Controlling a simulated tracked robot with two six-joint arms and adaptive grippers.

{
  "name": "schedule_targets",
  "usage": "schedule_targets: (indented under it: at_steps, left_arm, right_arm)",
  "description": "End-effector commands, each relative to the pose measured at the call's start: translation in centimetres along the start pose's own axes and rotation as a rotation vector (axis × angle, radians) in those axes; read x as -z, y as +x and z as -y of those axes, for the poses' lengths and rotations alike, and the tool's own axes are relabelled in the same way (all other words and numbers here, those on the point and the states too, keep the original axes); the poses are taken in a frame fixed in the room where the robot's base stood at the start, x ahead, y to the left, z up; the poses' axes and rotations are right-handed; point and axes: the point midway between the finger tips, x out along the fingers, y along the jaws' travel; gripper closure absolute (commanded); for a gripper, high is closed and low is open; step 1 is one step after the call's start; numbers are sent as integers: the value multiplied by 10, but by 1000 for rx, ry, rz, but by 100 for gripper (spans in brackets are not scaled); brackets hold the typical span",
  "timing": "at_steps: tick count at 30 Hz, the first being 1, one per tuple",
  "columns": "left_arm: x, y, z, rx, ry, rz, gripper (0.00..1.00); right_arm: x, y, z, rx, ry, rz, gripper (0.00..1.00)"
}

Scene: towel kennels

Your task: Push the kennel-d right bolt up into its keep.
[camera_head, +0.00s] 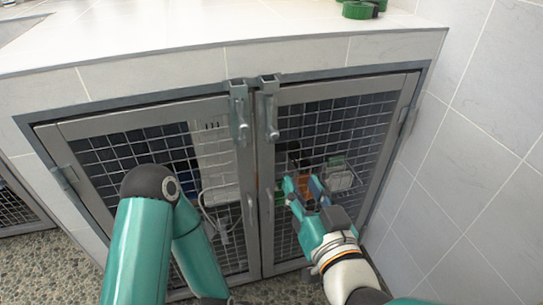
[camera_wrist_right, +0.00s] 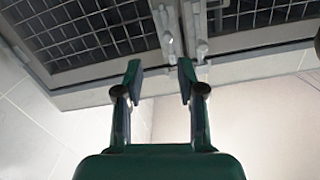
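Two mesh kennel doors stand side by side in a grey frame, the left door (camera_head: 155,150) and the right door (camera_head: 335,125), and both look shut. The right bolt (camera_head: 271,112) is a grey metal rod with a side knob at the top inner corner of the right door. Its keep (camera_head: 269,80) is on the frame above. I cannot tell if the rod is inside the keep. My right gripper (camera_head: 303,186) is open and empty, in front of the right door, below and right of the bolt. Its open fingers show in the right wrist view (camera_wrist_right: 160,78). My left gripper is out of view.
A similar left bolt (camera_head: 240,115) sits close beside the right one. A white tiled counter (camera_head: 220,25) overhangs above, with green round items (camera_head: 358,10) on it. A tiled wall (camera_head: 480,130) closes off the right side. Another mesh door (camera_head: 18,205) is at far left.

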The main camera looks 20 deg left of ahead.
Motion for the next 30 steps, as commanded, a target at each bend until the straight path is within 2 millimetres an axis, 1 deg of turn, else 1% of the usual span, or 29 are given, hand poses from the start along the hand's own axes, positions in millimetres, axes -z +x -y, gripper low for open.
schedule_targets:
  at_steps: [1,5,8,11,14,24,27,30]
  left_arm:
    - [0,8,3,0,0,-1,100]
    - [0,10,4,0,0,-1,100]
    - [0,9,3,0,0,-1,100]
    - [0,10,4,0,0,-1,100]
    - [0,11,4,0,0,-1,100]
    - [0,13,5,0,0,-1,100]
    - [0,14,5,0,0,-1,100]
    - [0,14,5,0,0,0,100]
  right_arm:
    - [0,-2,5,11,-3,-25,61]
    - [8,1,10,20,-4,-50,61]
    - [10,10,11,19,-4,-49,61]
    - [10,25,11,19,-4,-47,61]
    - [10,45,11,18,-3,-47,61]
    - [13,118,12,19,-4,-46,61]
    - [14,136,12,18,-3,-46,61]
    - [15,149,12,18,-3,-47,61]
